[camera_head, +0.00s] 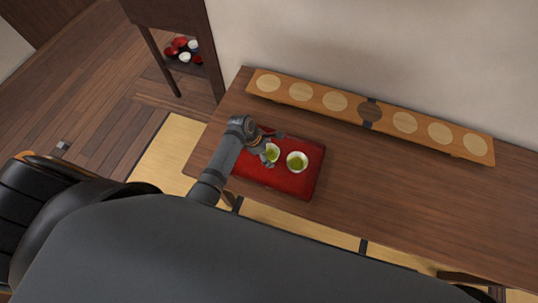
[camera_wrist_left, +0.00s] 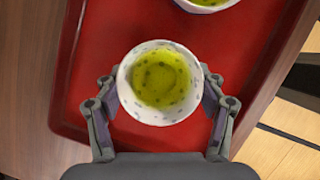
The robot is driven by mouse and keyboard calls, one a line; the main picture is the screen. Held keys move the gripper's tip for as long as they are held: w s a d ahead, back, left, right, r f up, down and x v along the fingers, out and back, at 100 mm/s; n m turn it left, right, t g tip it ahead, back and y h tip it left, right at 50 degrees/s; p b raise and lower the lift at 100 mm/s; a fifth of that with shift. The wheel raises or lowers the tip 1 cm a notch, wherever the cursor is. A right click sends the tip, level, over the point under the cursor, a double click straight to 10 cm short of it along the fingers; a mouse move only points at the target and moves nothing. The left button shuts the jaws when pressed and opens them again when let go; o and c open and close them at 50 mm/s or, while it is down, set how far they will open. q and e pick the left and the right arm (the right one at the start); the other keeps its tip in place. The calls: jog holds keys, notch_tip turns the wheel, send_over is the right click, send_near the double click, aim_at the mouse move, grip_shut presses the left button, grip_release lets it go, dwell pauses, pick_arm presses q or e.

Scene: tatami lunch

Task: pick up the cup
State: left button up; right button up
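A white speckled cup of green tea (camera_head: 273,152) is at the middle of the red tray, and it fills the middle of the left wrist view (camera_wrist_left: 158,83). My left gripper (camera_head: 274,150) is over the tray with one finger on each side of this cup. In the left wrist view the fingers (camera_wrist_left: 160,92) are spread wide, close beside the cup's walls; any contact is hard to tell. A second cup of green tea (camera_head: 297,161) stands just to the right, partly cut off at the top of the left wrist view (camera_wrist_left: 207,3). My right gripper is not in view.
The red tray (camera_head: 306,186) lies near the left end of the wooden table (camera_head: 400,200). A long board with round inlays (camera_head: 385,115) lies along the wall behind. The table is clear to the right. A shelf with bowls (camera_head: 184,50) stands beyond the table's left end.

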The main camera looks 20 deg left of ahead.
pick_arm(q)
jog(key=c, duration=0.6)
jog(key=shift+r, duration=0.1)
jog(key=shift+r, duration=0.95)
jog(key=s+d+r, duration=0.1)
jog(key=s+r, duration=1)
jog(key=s, duration=0.3)
jog(key=shift+b, duration=0.4)
dwell(1.0)
